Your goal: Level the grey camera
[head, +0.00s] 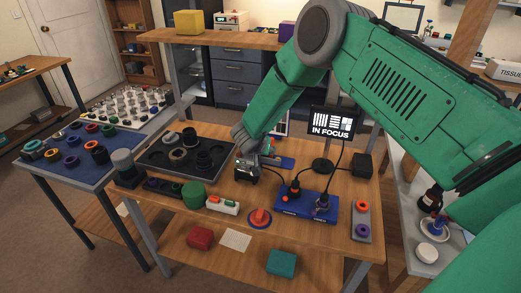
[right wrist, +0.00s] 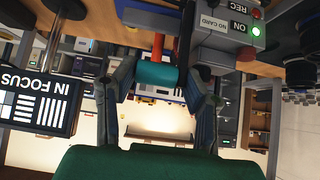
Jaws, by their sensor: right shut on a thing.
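The grey camera (head: 246,170) stands at the middle of the wooden bench. Its side, with NO CARD, ON and REC markings and a green light, shows in the right wrist view (right wrist: 224,45). A teal grip (right wrist: 156,76) on a red rod (right wrist: 158,45) is beside the camera. My right gripper (head: 262,147) reaches down behind the camera. In the right wrist view its fingers stand on both sides of the teal grip and are shut on it. The camera looks tilted in the wrist view; its exact lean I cannot tell. My left gripper is out of view.
The IN FOCUS screen (head: 331,124) stands right of the camera, with a blue box (head: 306,206) with cables in front. A dark tray of lens parts (head: 150,151) lies left. A green cylinder (head: 193,195) and a red-orange knob (head: 260,217) are near the front edge.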

